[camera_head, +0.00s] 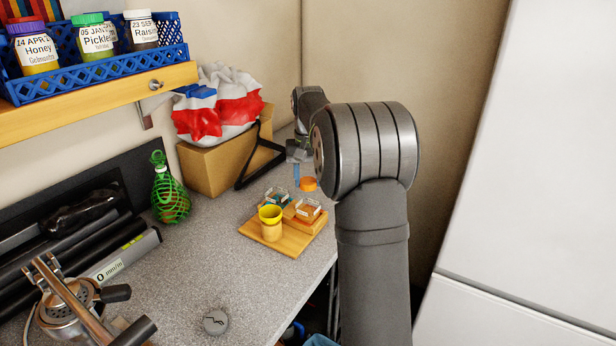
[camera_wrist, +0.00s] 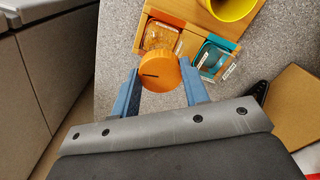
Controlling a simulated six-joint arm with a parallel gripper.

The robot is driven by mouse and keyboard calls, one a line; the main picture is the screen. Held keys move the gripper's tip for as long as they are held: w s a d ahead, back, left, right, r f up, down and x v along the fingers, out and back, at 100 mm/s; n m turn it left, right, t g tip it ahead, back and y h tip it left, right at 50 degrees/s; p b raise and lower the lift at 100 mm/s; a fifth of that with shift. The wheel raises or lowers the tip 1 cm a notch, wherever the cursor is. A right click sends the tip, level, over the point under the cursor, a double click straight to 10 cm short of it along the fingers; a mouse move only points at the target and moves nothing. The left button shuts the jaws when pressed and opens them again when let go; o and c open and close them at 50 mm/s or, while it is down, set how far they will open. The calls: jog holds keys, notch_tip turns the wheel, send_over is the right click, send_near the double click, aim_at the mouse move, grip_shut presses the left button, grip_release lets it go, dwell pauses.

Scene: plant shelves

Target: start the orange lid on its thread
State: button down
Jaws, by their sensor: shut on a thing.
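The orange lid (camera_head: 308,184) is a round disc held in the air by my gripper (camera_head: 298,178), above the right part of the wooden board. In the wrist view the lid (camera_wrist: 162,73) sits between the two blue fingers of my gripper (camera_wrist: 158,67), with a dark line on its face. A square glass jar with orange contents (camera_head: 308,209) stands on the board below the lid. In the wrist view this jar (camera_wrist: 160,35) lies just beyond the lid, which is apart from it and partly overlaps it. The jar's thread cannot be made out.
A second glass jar, by a teal edge (camera_wrist: 212,57), stands beside the orange one. A yellow-rimmed cup (camera_head: 270,220) stands on the wooden board (camera_head: 285,243). A cardboard box (camera_head: 220,165) with a bag on it stands behind. The grey counter in front is mostly clear.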

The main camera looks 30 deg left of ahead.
jog(key=shift+f, duration=1.25)
dwell(2.2)
jog(key=shift+m, duration=1.1)
jog(key=shift+m, duration=1)
jog(key=shift+a+m, duration=0.1)
jog(key=shift+m, duration=0.9)
jog(key=shift+m, duration=1)
